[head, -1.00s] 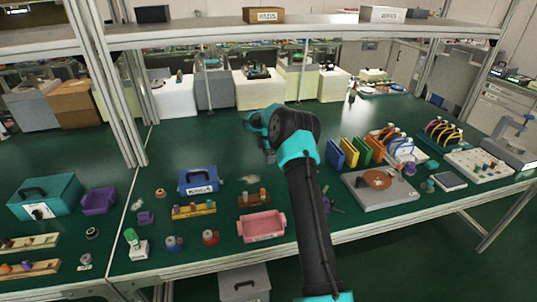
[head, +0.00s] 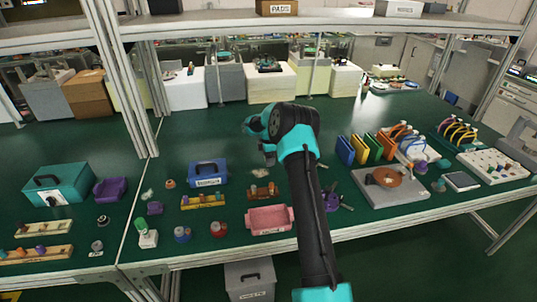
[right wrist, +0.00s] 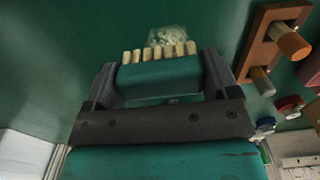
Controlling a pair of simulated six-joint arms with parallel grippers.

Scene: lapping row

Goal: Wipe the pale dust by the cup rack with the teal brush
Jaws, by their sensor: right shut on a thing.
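My right gripper (head: 268,155) hangs over the green bench, just above and behind the pale dust (head: 261,173) in the head view. In the right wrist view the right gripper (right wrist: 160,78) is shut on the teal brush (right wrist: 160,76), whose tan bristle tufts point away from the palm. The dust (right wrist: 172,35) lies just beyond the bristles in that view; I cannot tell whether they touch it. The brown cup rack (head: 262,191) stands beside the dust and shows at right in the wrist view (right wrist: 262,45). The brush is mostly hidden in the head view. My left gripper is out of view.
A blue box (head: 208,173) stands left of the dust, with a yellow rack (head: 203,202) in front of it. A pink tray (head: 268,219) sits in front of the cup rack. Coloured upright panels (head: 362,148) stand to the right. The bench behind the dust is clear.

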